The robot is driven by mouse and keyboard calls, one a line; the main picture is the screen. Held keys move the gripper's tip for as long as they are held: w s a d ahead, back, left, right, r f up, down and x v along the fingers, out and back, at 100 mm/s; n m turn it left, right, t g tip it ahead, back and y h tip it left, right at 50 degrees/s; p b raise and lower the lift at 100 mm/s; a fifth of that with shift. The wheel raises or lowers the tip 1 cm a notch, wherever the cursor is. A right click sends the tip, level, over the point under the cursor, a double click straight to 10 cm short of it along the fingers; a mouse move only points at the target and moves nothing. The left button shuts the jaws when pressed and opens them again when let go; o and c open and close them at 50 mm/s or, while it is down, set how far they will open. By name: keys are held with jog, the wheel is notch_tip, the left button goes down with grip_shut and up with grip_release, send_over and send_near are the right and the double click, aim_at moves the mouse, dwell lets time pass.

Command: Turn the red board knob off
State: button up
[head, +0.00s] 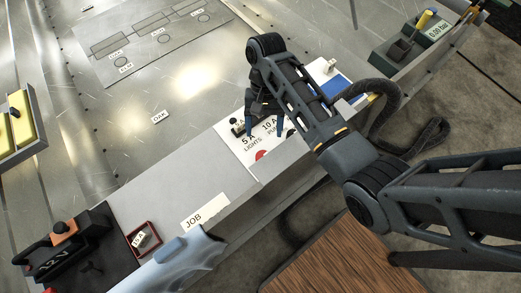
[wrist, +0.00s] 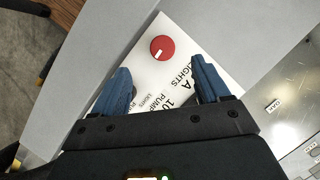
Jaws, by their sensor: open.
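The red board knob (wrist: 162,49) sits on a white labelled board (wrist: 185,33) in the wrist view, with a short white mark at its lower left edge.
A dark knob (head: 237,124) stands beside my left finger. A blue panel (head: 337,88) lies right of the board. The grey bench between is clear.

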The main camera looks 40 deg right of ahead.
jog(key=b, duration=0.4)
send_near(263, 155)
jog(key=f, duration=0.1)
jog(key=shift+b+x, duration=0.4)
jog(key=shift+x, duration=3.8)
jog(key=shift+s+a+r, duration=0.1)
jog(key=shift+s+a, duration=0.05)
jog(key=shift+s, duration=0.05)
jog(key=c, duration=1)
